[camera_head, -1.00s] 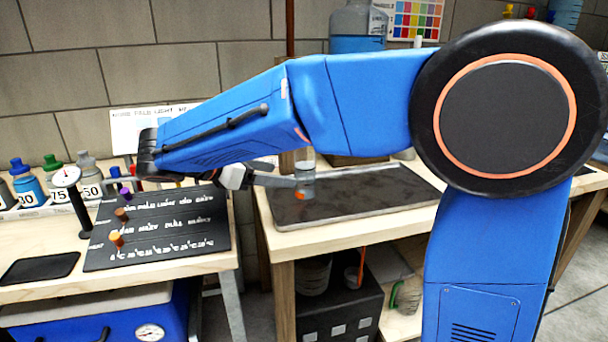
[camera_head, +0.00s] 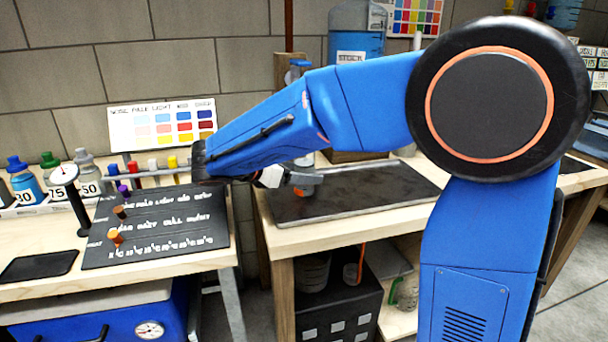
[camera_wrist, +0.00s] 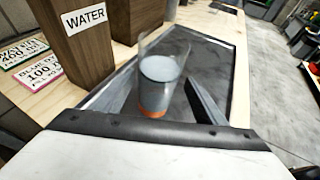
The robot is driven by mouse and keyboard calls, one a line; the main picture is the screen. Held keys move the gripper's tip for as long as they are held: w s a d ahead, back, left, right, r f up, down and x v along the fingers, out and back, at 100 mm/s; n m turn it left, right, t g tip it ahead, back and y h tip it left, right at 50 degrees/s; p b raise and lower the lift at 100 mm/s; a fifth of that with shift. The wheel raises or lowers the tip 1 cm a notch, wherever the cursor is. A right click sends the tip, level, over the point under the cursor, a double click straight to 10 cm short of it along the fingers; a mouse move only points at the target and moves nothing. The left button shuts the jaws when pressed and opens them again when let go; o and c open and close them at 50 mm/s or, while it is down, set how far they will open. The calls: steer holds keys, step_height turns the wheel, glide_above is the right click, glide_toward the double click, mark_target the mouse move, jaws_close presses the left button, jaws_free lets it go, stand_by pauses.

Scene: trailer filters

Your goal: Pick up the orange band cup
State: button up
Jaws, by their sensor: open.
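The orange band cup (camera_wrist: 160,83) is a clear cup with an orange band near its base and greyish contents. In the wrist view it stands upright on the dark tray between my open fingers, and neither finger clearly touches it. In the head view the cup's orange band (camera_head: 303,190) shows just beyond my gripper (camera_head: 288,179), and part of the cup is hidden by the gripper and arm. In the wrist view my gripper (camera_wrist: 163,108) is open, with one finger on each side of the cup.
The dark tray (camera_head: 385,188) lies on the right wooden bench. A wooden block labelled WATER (camera_wrist: 85,45) stands left of the cup in the wrist view. The tray's right part is clear.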

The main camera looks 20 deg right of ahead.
steer(key=shift+f+x, duration=0.15)
steer(key=shift+x, duration=1.2)
steer(key=shift+f+x, duration=0.1)
steer(key=shift+x, duration=1.25)
steer(key=shift+w+a, duration=0.15)
steer(key=c, duration=1.4)
steer(key=shift+r, duration=0.2)
